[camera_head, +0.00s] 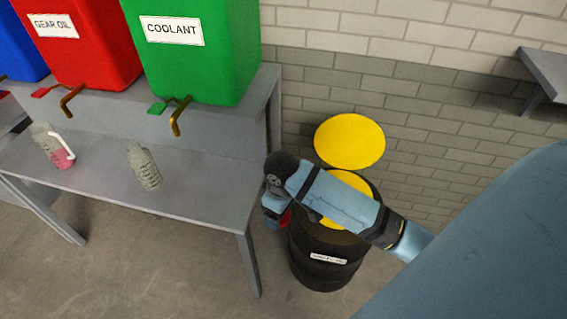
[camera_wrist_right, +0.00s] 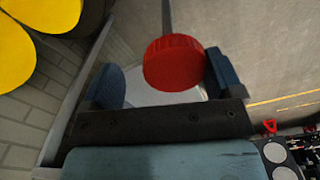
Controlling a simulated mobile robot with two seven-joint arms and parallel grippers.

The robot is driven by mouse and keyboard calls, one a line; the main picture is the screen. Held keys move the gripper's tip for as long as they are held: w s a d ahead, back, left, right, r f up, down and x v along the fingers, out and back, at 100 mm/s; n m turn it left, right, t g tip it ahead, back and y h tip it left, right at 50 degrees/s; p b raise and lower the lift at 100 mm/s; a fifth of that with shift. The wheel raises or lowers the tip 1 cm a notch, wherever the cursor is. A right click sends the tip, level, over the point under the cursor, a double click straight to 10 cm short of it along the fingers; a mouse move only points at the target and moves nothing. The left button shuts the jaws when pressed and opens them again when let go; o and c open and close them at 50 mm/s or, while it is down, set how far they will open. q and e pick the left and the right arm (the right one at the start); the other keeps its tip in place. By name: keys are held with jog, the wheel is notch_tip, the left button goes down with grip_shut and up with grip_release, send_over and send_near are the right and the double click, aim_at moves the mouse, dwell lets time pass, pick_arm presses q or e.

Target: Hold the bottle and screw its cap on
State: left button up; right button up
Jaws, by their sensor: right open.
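A translucent grey bottle (camera_head: 146,169) stands on the lower bench shelf, below the green coolant tank. A second bottle (camera_head: 53,148) with pink liquid and a white handle stands farther left on the same shelf. A red ribbed cap (camera_wrist_right: 175,62) shows between the fingers of my right gripper (camera_wrist_right: 160,85), nearer the right finger, with a gap to the left finger. In the head view my right gripper (camera_head: 275,210) is beyond the shelf's right end, beside the drum, with a bit of red showing at it. The gripper is open. My left gripper is not in view.
A black drum (camera_head: 322,262) with a raised yellow lid (camera_head: 349,141) stands right of the grey bench (camera_head: 190,198). Red and green tanks (camera_head: 205,60) with taps overhang the shelf. The shelf right of the grey bottle is clear.

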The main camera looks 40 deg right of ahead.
jog(key=shift+d+r, duration=0.15)
jog(key=shift+r, duration=0.05)
jog(key=shift+f, duration=0.1)
notch_tip(320, 180, down, 8)
jog(key=shift+f, duration=0.25)
jog(key=shift+p, duration=0.3)
jog(key=shift+w+f+p, duration=0.15)
jog(key=shift+f+p, duration=0.4)
jog(key=shift+f, duration=2.05)
grip_shut()
jog(key=shift+r, duration=0.15)
